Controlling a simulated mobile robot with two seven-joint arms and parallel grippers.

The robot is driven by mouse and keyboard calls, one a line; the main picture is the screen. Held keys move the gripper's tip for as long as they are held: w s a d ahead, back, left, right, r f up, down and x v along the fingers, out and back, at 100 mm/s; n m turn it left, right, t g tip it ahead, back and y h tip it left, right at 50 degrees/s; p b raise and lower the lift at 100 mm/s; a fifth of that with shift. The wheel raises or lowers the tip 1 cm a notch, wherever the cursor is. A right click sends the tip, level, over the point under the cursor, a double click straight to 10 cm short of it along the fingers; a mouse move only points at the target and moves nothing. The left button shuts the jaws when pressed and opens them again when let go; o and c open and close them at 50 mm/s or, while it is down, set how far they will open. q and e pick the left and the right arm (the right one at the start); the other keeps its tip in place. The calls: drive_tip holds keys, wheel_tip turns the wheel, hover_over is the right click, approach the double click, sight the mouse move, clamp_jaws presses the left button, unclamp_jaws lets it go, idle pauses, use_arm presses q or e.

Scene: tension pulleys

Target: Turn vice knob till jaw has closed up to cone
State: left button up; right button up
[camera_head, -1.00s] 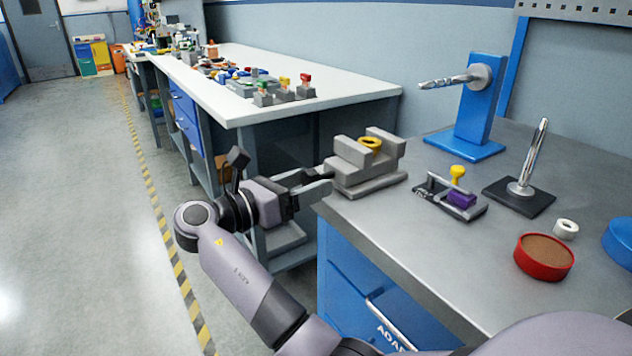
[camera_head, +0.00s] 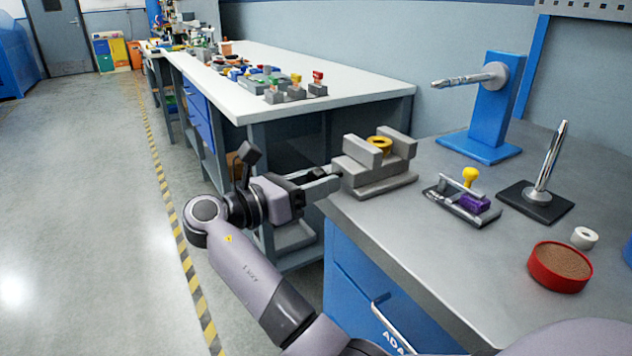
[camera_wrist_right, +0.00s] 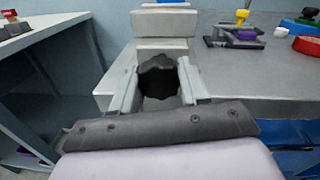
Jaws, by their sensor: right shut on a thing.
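The grey vice (camera_head: 378,180) stands at the left corner of the metal bench. Its near jaw block (camera_head: 362,151) and far jaw block (camera_head: 397,143) stand on either side of the yellow cone (camera_head: 380,144), whose lower part is hidden. Whether either jaw touches the cone cannot be told. My right gripper (camera_head: 334,181) reaches the vice's left end, over the bench edge. In the right wrist view its fingers are shut on the dark, scalloped knob (camera_wrist_right: 158,82), one on each side. The vice body (camera_wrist_right: 165,45) shows behind the knob; the cone is hidden there. My left gripper is out of view.
Right of the vice lie a small fixture (camera_head: 463,200) with yellow and purple parts, a metal rod on a black base (camera_head: 535,202), a red dish (camera_head: 560,267) and a white ring (camera_head: 584,238). A blue stand (camera_head: 492,110) is behind. A white-topped table (camera_head: 330,88) stands beyond.

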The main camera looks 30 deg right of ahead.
drive_tip(key=shift+r+m+p, duration=0.15)
drive_tip(key=shift+m+p, duration=0.15)
drive_tip(key=shift+p, duration=0.3)
drive_tip(key=shift+m+p, duration=0.65)
drive_tip(key=shift+m, duration=0.05)
drive_tip(key=shift+m+p, duration=0.55)
drive_tip(key=shift+m, duration=0.65)
drive_tip(key=shift+f+m, duration=0.2)
drive_tip(key=shift+m, duration=0.4)
drive_tip(key=o, duration=1)
drive_tip(key=shift+o, duration=0.2)
